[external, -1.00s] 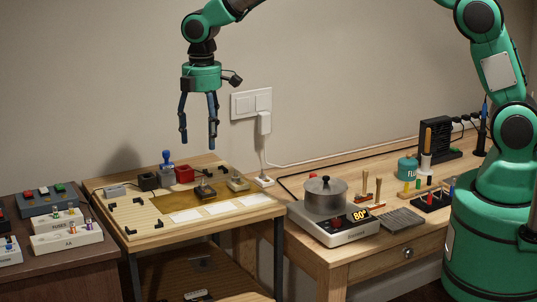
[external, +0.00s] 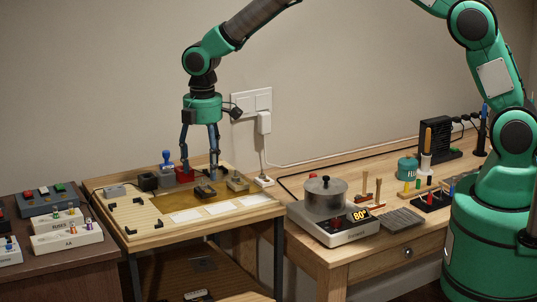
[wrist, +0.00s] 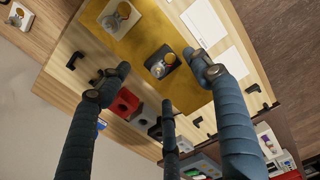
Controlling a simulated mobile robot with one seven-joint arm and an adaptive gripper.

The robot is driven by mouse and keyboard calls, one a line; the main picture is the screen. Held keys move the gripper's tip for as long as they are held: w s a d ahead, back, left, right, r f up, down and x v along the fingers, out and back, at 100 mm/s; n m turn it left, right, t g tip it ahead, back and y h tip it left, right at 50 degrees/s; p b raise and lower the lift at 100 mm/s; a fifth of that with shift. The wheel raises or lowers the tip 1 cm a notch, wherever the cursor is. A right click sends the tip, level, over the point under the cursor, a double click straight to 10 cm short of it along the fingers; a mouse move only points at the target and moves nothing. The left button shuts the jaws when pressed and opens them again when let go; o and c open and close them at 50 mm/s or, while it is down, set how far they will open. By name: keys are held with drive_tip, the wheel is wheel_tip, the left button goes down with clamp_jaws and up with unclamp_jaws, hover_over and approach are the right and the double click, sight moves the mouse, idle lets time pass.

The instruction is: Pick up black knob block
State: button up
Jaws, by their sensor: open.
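The black knob block (external: 205,191) is a low dark block with a round metallic knob on top. It lies on the amber mat (external: 188,206) on the small wooden table. The wrist view shows the block (wrist: 161,62) between and slightly beyond my fingertips. My gripper (external: 200,174) points down above the mat, near the block; its fingers are spread and hold nothing. The three blue fingers also show in the wrist view (wrist: 160,76). I cannot tell the exact height of the fingertips above the block.
A cream knob block (external: 237,182) lies right of the black one. A red block (external: 183,174), a dark block (external: 148,181) and a blue-handled stamp (external: 167,165) stand along the back. White cards (external: 222,207) lie in front. A pot (external: 325,193) stands on the neighbouring bench.

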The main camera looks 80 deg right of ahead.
sight(206, 189)
drive_tip(key=shift+f, duration=0.2)
drive_tip(key=shift+s+f+b, duration=0.1)
drive_tip(key=shift+f+b, duration=0.55)
drive_tip(key=shift+f, duration=1.9)
drive_tip(key=c, duration=1.3)
